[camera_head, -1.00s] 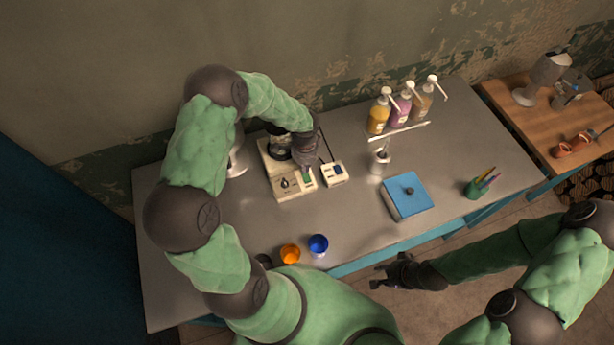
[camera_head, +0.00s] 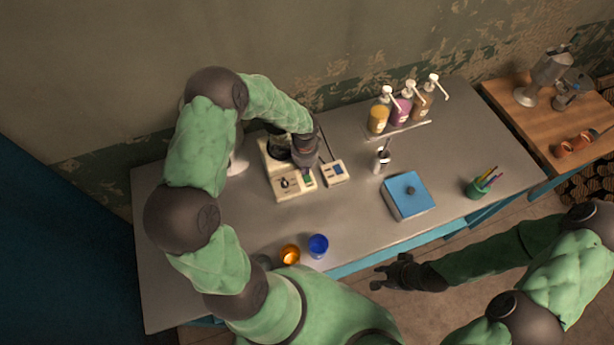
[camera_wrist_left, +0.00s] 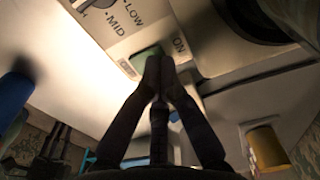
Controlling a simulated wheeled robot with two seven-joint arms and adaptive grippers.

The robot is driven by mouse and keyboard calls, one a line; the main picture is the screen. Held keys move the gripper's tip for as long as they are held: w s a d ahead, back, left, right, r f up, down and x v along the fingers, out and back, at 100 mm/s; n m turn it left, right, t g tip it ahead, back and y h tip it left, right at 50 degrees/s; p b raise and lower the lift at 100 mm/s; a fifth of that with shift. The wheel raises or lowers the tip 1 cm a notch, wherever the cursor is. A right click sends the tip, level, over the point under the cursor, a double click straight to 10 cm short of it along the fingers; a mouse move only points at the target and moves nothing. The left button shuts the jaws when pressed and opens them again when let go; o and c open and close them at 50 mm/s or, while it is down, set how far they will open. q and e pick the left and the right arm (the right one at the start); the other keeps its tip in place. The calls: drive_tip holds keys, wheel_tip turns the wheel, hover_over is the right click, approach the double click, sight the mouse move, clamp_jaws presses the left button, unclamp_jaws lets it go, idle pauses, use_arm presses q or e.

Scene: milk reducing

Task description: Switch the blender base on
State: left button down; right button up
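The cream blender base (camera_head: 290,190) stands on the grey table, with a dial and a green switch (camera_head: 308,177) on its front. In the left wrist view the green switch (camera_wrist_left: 147,53) sits beside the word ON, and dial marks LOW and MID show above it. My left gripper (camera_wrist_left: 158,68) is shut and empty, its fingertips together at the lower edge of the switch. They seem to touch it, but contact is partly hidden. In the head view my left gripper (camera_head: 306,166) hangs over the base's right side. My right gripper (camera_head: 377,277) is open and empty, off the table's front edge.
A small cream device (camera_head: 334,173) stands right of the base. Pump bottles (camera_head: 401,110), a cup (camera_head: 380,162), a blue box (camera_head: 408,195) and a green pen cup (camera_head: 477,188) stand further right. Orange (camera_head: 290,254) and blue (camera_head: 318,245) cups stand near the front edge.

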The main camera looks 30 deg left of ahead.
use_arm(q)
drive_tip(key=shift+f+b, duration=0.4)
drive_tip(key=shift+f, duration=0.15)
drive_tip(key=shift+r, duration=0.1)
drive_tip(key=shift+r+p, duration=2.4)
drive_tip(key=shift+r, duration=1.1)
drive_tip(key=shift+f, duration=0.1)
